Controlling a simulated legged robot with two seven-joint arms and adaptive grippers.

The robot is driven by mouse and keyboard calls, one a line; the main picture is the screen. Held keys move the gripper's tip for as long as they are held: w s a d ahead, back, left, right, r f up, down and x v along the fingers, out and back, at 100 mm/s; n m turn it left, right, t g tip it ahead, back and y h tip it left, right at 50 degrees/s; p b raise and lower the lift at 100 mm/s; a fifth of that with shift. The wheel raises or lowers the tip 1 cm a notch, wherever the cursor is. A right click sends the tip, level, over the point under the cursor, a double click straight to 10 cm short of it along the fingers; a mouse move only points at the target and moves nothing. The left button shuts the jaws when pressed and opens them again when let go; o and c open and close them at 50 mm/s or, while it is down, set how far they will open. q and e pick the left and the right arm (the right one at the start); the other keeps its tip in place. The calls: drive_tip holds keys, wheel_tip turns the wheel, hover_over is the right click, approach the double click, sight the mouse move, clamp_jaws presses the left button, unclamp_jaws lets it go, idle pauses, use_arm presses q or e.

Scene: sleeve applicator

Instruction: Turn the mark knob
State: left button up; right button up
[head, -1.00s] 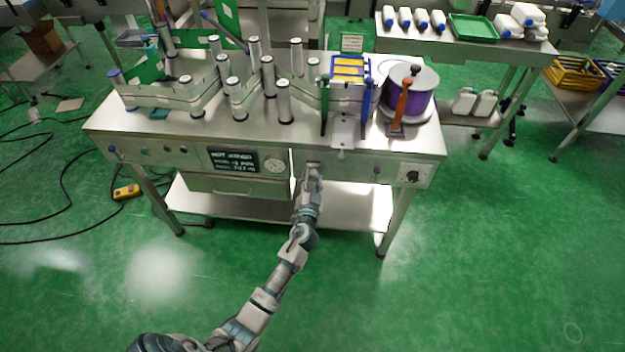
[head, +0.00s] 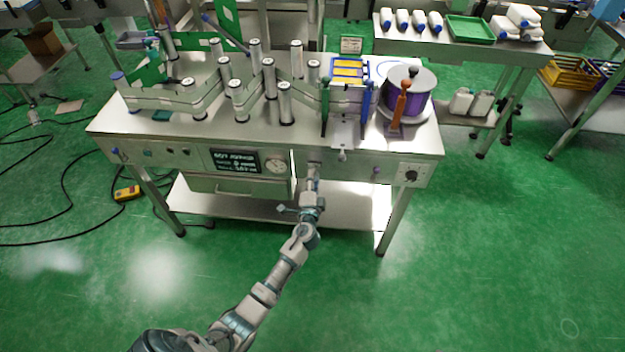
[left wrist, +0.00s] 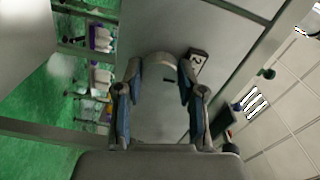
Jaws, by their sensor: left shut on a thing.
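My left gripper (head: 313,168) is at the front panel of the steel machine, right of the round gauge. In the left wrist view my left gripper (left wrist: 163,85) has its two fingers closed around a pale round knob (left wrist: 158,64) with a short dark tick on its face. I take this to be the mark knob; in the head view the gripper hides it. A small label with a "2" (left wrist: 197,62) sits beside the knob. My right gripper is in neither view.
The front panel also carries a dark text display (head: 234,161), the gauge (head: 275,166) and a black dial (head: 411,175) on a pale plate at the right. Rollers and a purple reel (head: 404,98) stand on top. A lower shelf (head: 345,207) runs beneath the panel.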

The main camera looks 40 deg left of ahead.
use_arm(q)
drive_tip(key=shift+d+f+m, duration=0.15)
drive_tip(key=shift+f+m, duration=0.15)
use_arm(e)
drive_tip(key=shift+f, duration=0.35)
use_arm(q)
drive_tip(key=o, duration=0.9)
drive_tip(key=shift+c, duration=0.2)
drive_tip(key=shift+o, duration=1.4)
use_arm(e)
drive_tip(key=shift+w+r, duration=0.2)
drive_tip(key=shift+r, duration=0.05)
use_arm(q)
drive_tip(key=shift+r, duration=0.15)
drive_tip(key=v, duration=1.2)
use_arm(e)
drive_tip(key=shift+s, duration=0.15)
